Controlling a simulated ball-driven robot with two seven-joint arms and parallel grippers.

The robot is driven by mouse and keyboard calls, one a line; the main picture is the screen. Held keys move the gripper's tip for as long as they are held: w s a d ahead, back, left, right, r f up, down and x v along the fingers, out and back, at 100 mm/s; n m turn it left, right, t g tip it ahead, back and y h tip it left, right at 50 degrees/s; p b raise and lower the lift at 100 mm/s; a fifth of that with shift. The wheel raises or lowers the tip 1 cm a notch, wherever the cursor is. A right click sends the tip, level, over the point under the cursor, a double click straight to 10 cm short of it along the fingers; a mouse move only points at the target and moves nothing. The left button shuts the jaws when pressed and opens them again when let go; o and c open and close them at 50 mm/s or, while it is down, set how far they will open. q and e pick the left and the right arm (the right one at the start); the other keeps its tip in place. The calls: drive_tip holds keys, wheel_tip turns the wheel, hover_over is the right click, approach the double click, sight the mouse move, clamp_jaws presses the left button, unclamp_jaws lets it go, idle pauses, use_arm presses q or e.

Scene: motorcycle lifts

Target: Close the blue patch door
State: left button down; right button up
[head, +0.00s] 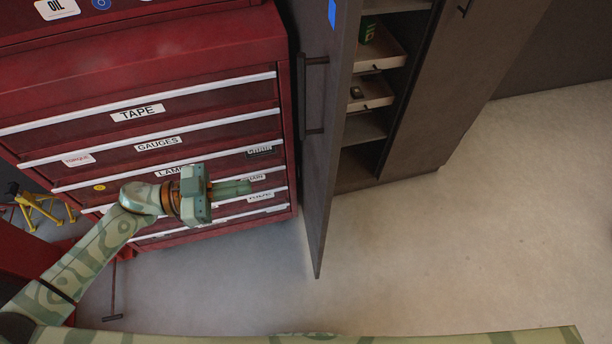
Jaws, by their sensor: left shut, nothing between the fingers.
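The door with the blue patch (332,13) is a tall grey-brown cabinet door (327,130). It stands open, swung out toward me, with its dark bar handle (314,95) on the face turned to the red chest. The cabinet's inside shows to the right of the door. My left gripper (248,187) is shut and empty, in front of the red chest's lower drawers. It is left of the door and apart from it, pointing right toward it. My right gripper is not in view.
A red tool chest (150,55) with labelled drawers stands left of the door. Cabinet shelves (368,128) hold trays and a green item (369,30). A second cabinet door (450,100) is at the right. Pale floor (460,250) is clear. A yellow stand (40,208) is far left.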

use_arm(q)
drive_tip(key=b, duration=0.2)
approach(323, 177)
drive_tip(key=shift+n, duration=0.4)
drive_tip(key=d, duration=0.1)
drive_tip(key=w+d, duration=0.1)
drive_tip(key=d, duration=0.3)
drive_tip(key=shift+w+d+f, duration=0.2)
drive_tip(key=shift+d+f, duration=0.05)
drive_tip(key=shift+f, duration=0.1)
drive_tip(key=shift+w+d, duration=0.15)
drive_tip(key=shift+d, duration=0.4)
drive_tip(key=shift+r, duration=0.1)
